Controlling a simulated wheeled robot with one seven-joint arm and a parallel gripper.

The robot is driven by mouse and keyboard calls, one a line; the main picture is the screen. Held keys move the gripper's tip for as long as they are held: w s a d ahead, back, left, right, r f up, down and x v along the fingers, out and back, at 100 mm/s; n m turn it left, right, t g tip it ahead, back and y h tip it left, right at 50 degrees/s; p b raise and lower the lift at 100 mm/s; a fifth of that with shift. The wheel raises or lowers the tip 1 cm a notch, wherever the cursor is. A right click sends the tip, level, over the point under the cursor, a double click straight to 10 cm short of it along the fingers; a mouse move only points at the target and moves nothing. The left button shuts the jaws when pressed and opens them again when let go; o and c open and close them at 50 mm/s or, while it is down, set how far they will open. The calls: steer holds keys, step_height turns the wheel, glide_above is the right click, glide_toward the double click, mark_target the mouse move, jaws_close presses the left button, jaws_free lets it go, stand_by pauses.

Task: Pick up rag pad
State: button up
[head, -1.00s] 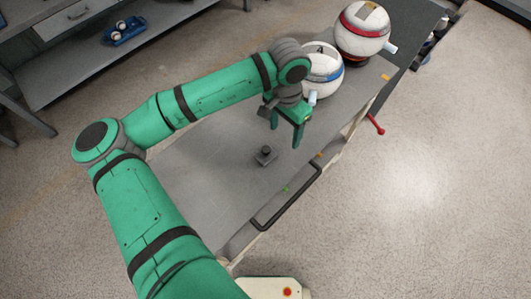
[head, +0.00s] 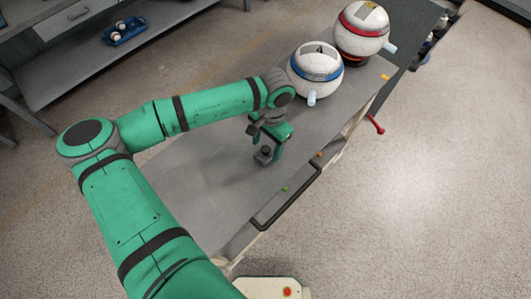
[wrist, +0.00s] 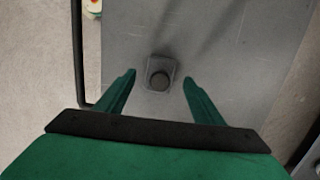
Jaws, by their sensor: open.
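In the wrist view the two green fingers of my gripper (wrist: 157,82) stand apart, one on each side of the pad's line, with the pad between and slightly beyond the tips. I see no contact between fingers and pad.
A white ball with a blue band (head: 316,68) and a white ball with a red band (head: 362,28) stand at the table's far end. A dark handle bar (head: 287,202) runs along the near right edge. The tabletop (head: 215,185) around the pad is clear.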

steer(key=shift+a+f, duration=0.1)
steer(key=shift+f, duration=0.9)
steer(key=c, duration=1.1)
steer(key=shift+c, duration=0.2)
steer(key=shift+r, duration=0.15)
steer(key=shift+r, duration=0.6)
steer(key=s+d+r, duration=0.7)
steer(key=d+r, duration=0.4)
steer(key=d, duration=0.1)
steer(key=shift+r, duration=0.25)
steer(key=shift+d, duration=0.1)
